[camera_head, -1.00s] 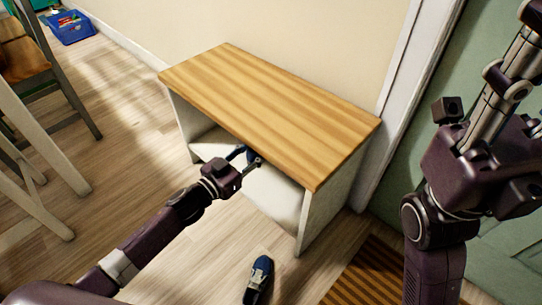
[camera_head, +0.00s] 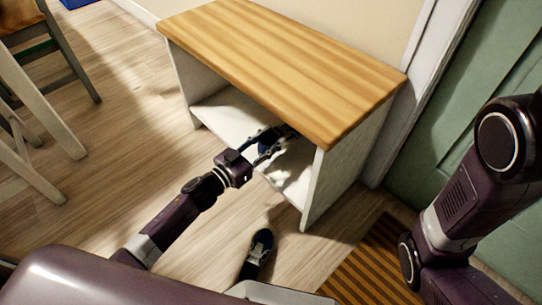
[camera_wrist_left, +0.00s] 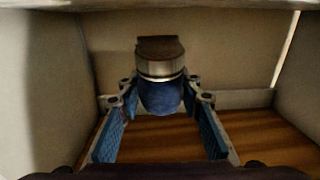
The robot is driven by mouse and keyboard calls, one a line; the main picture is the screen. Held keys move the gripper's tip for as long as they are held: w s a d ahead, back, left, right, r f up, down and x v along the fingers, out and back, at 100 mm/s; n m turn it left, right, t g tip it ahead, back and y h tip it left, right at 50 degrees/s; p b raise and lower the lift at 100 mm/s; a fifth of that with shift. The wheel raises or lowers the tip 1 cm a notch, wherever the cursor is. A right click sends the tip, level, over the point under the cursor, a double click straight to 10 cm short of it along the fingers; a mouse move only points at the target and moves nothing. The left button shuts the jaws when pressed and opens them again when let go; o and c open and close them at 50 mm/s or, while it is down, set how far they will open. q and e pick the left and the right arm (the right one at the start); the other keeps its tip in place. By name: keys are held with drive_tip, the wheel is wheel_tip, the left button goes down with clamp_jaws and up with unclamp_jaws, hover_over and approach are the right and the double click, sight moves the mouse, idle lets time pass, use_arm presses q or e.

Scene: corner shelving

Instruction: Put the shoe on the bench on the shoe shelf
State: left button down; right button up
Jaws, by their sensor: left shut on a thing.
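My left gripper (camera_head: 268,138) reaches into the open front of the bench-like shoe shelf (camera_head: 290,70), under its wooden top. It is shut on a blue shoe (camera_head: 265,147), which is mostly hidden by the fingers and the top's shadow. In the left wrist view the shoe (camera_wrist_left: 160,95) shows end-on between the blue-padded fingers (camera_wrist_left: 160,110), with a pale sole edge and brown underside toward the top of the picture. I cannot tell whether the shoe touches the white shelf board (camera_head: 222,119). My right gripper is out of view; only its arm shows at the right.
Another dark shoe (camera_head: 260,246) lies on the floor before the shelf. A striped brown mat (camera_head: 372,262) is at lower right, by a green door (camera_head: 430,150). A chair (camera_head: 40,55) stands at left. The floor between chair and shelf is clear.

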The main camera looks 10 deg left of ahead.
use_arm(q)
drive_tip(key=shift+f+b, duration=1.8)
drive_tip(key=shift+f, duration=0.75)
drive_tip(key=shift+r, duration=0.15)
drive_tip(key=c, duration=1.4)
unclamp_jaws()
drive_tip(key=shift+f, duration=0.2)
drive_tip(key=shift+r, duration=0.1)
